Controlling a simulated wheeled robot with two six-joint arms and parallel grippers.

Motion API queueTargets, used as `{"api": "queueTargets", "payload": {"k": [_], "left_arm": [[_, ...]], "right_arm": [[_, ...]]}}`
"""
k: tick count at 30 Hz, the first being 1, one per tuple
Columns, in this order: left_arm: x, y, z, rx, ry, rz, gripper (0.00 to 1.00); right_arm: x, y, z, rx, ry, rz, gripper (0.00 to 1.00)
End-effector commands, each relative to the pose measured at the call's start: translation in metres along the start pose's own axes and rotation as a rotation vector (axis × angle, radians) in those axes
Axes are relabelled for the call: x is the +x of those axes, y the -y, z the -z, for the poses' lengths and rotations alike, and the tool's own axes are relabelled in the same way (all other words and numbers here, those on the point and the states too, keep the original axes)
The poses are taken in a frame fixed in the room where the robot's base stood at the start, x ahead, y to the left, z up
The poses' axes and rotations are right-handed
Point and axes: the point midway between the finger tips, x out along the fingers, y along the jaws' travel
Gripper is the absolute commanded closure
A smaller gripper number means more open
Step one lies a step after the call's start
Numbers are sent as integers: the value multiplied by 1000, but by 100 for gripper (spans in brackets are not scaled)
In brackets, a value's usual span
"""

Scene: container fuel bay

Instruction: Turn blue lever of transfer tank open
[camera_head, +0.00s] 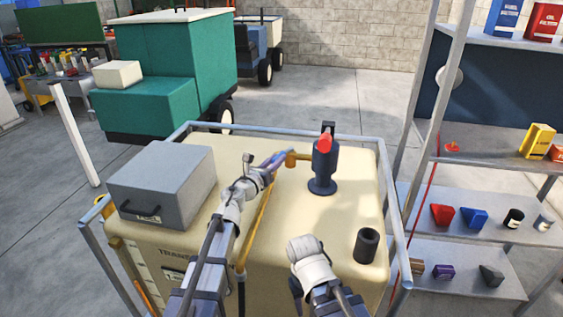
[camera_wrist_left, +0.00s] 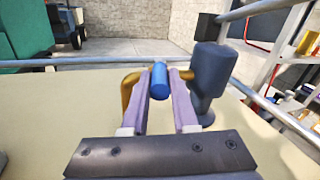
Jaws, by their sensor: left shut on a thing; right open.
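The cream transfer tank (camera_head: 335,222), with lettering on its front, stands inside a grey tube frame. A brass pipe (camera_head: 298,158) joins a dark blue pump-like fitting (camera_head: 323,170) with a red top. The blue lever (camera_wrist_left: 160,78) shows as a short blue cylinder beside the brass pipe in the left wrist view. My left gripper (camera_head: 277,160) is shut on the lever, its two purple fingers (camera_wrist_left: 160,92) on either side of it. The lever is mostly hidden by the fingers in the head view. My right gripper (camera_head: 305,250) is low over the tank's front, empty; its fingers are hard to make out.
A grey box with a handle (camera_head: 163,186) sits on the tank's left. A dark cylinder (camera_head: 366,246) stands at its right front. Shelves (camera_head: 480,221) with small coloured parts stand at the right. A green vehicle (camera_head: 170,75) is parked behind.

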Motion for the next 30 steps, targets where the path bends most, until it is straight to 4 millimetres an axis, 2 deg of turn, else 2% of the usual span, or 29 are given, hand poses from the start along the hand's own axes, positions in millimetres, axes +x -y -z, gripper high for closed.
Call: {"api": "queueTargets", "payload": {"k": [1,3,12,21,30], "left_arm": [[3,-10,-2,0,-7,36,100],[4,-16,-3,0,-19,97,100],[9,-36,-7,0,-62,314,100],[12,-44,-9,0,-86,435,100],[12,-46,-9,0,-93,468,100]], "right_arm": [[0,0,0,0,0,0,50],[0,0,0,0,0,0,50],[0,0,0,0,0,0,50],[0,0,0,0,0,0,50],[0,0,0,0,0,0,50]]}}
